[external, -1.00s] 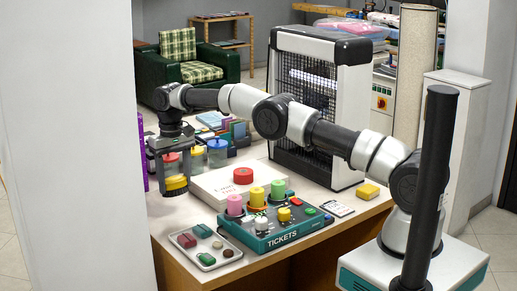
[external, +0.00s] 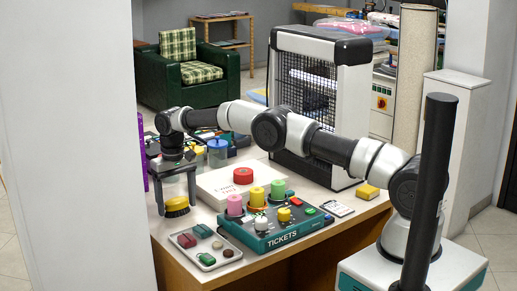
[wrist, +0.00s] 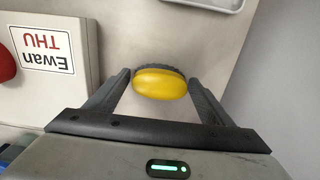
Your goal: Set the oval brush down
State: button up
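The oval brush (external: 177,205) has a yellow body over dark bristles. It is level, bristles down, at the left part of the counter, just behind the small tray. My gripper (external: 176,209) points straight down with one finger at each end of the brush.
A tray (external: 207,262) with several small pieces lies in front of the brush. The TICKETS box (external: 280,238) stands to its right. A white box (external: 215,186) with a red knob is behind. Bare counter (wrist: 200,35) surrounds the brush.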

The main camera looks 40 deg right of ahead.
notch_tip(320, 180, up, 12)
jog(key=p, duration=0.3)
jog(key=shift+r, duration=0.2)
notch_tip(320, 180, up, 8)
send_over(176, 199)
jog(key=d, duration=0.3)
jog(key=s+d+r+t, duration=0.2)
jog(key=s+d+r, duration=0.15)
jog(key=r, duration=0.45)
jog(key=s+d+r, duration=0.7)
jog(key=s+r, duration=0.2)
jog(key=s, duration=0.1)
jog(key=s+d+r+t, duration=0.1)
jog(key=s+d, duration=0.2)
jog(key=s, duration=0.4)
jog(key=s+d+r+t, duration=0.1)
jog(key=s+d, duration=0.2)
jog(key=s, duration=0.3)
jog(key=shift+s+d+f+t, duration=0.6)
jog(key=shift+s+f, duration=1.3)
jog(key=shift+s, duration=1.95)
jog(key=shift+s+d+f+t, duration=0.2)
jog(key=shift+s+d+f, duration=1.25)
jog(key=shift+s, duration=2.35)
notch_tip(176, 199, up, 10)
jog(key=a+p, duration=0.1)
jog(key=p, duration=1)
